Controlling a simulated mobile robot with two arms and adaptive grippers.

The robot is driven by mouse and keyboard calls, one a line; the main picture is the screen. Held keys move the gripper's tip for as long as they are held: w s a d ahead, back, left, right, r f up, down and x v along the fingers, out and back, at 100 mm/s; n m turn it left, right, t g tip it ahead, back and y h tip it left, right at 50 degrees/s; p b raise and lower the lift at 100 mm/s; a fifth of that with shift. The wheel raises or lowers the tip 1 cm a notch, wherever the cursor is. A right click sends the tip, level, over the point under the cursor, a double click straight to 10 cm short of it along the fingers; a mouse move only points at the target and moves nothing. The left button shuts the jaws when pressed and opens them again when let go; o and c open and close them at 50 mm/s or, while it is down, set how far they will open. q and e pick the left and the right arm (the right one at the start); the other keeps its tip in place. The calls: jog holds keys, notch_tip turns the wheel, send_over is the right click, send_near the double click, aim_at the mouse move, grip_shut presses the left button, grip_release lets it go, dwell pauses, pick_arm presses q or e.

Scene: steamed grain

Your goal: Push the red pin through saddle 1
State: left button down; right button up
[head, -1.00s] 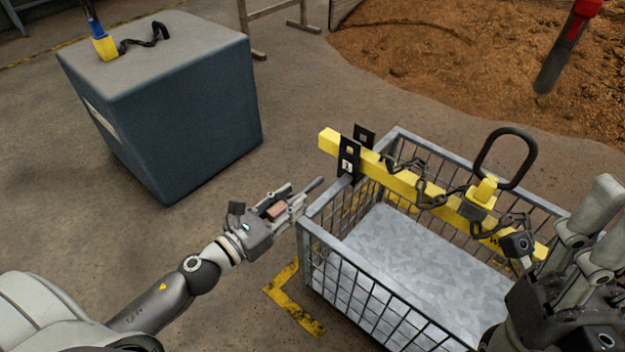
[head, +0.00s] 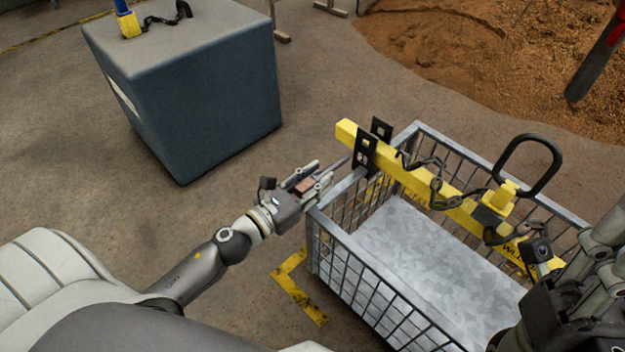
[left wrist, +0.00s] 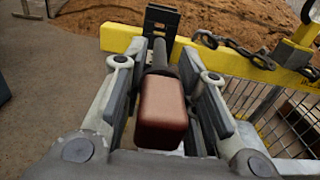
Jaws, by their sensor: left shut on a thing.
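The red pin (left wrist: 163,108) has a blocky reddish head and a dark grey shaft. My left gripper (head: 322,181) is shut on it, with the head between the fingers and the shaft pointing forward. Saddle 1 (head: 364,153) is a pair of black slotted plates around the left end of the yellow beam (head: 428,184). The shaft points at the near plate, which also shows in the left wrist view (left wrist: 160,20). I cannot tell whether the tip touches or enters it. My right gripper (head: 590,290) is at the lower right, partly cut off, its jaw opening unclear.
The beam, with black chain (head: 432,170) and a black lifting loop (head: 530,165), lies across a grey wire cage (head: 340,245). A large blue-grey block (head: 190,100) stands at the back left. Floor between it and the cage is clear.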

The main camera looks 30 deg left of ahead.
aim_at(368, 140)
pick_arm(q)
jog(key=shift+p+x, duration=0.8)
jog(key=shift+x, duration=6.1)
jog(key=shift+w+r, duration=0.2)
jog(key=shift+w, duration=0.25)
jog(key=shift+w+d, duration=0.5)
jog(key=shift+w, duration=0.2)
jog(key=shift+d+r, duration=0.1)
jog(key=shift+d, duration=0.05)
jog(key=c, duration=1.2)
grip_release()
jog(key=shift+w, duration=0.1)
jog(key=shift+o, duration=0.8)
jog(key=shift+w+d, duration=0.1)
jog(key=shift+a+f, duration=0.2)
jog(key=shift+f, duration=0.1)
